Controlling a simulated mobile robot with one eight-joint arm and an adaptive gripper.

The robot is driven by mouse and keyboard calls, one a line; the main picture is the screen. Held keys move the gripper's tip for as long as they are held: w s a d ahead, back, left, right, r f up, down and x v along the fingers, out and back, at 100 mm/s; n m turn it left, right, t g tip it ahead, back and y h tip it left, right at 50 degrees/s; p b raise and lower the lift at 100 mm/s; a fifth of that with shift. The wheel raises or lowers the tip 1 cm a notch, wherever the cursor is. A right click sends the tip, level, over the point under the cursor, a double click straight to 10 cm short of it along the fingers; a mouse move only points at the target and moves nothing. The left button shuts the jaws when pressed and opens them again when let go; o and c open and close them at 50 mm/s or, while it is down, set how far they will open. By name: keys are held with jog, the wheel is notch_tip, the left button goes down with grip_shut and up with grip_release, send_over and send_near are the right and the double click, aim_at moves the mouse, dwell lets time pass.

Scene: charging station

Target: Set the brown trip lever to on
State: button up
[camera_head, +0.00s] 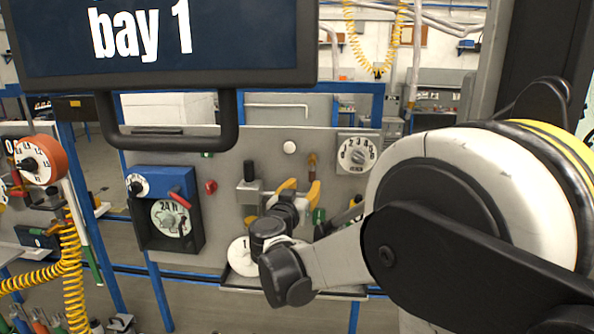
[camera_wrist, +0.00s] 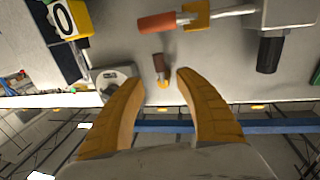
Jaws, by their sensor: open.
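The brown trip lever (camera_head: 312,159) stands out from the grey panel, left of the numbered dial. In the wrist view, which looks upside down, the brown lever (camera_wrist: 158,63) shows between the fingertips, with a small yellow-orange piece at one end. My gripper (camera_head: 301,185) has yellow fingers spread apart, just below the lever in the head view. In the wrist view my gripper (camera_wrist: 158,79) is open and empty. I cannot tell whether a finger touches the lever. The fingers and wrist hide part of the panel below the lever.
The numbered dial (camera_head: 357,153) is close on the right. An orange handle (camera_wrist: 171,22) sits near the fingers in the wrist view. A blue timer box (camera_head: 163,183) stands further left.

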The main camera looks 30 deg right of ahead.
aim_at(311, 176)
jog(key=x, duration=0.9)
jog(key=shift+f, duration=0.1)
grip_shut()
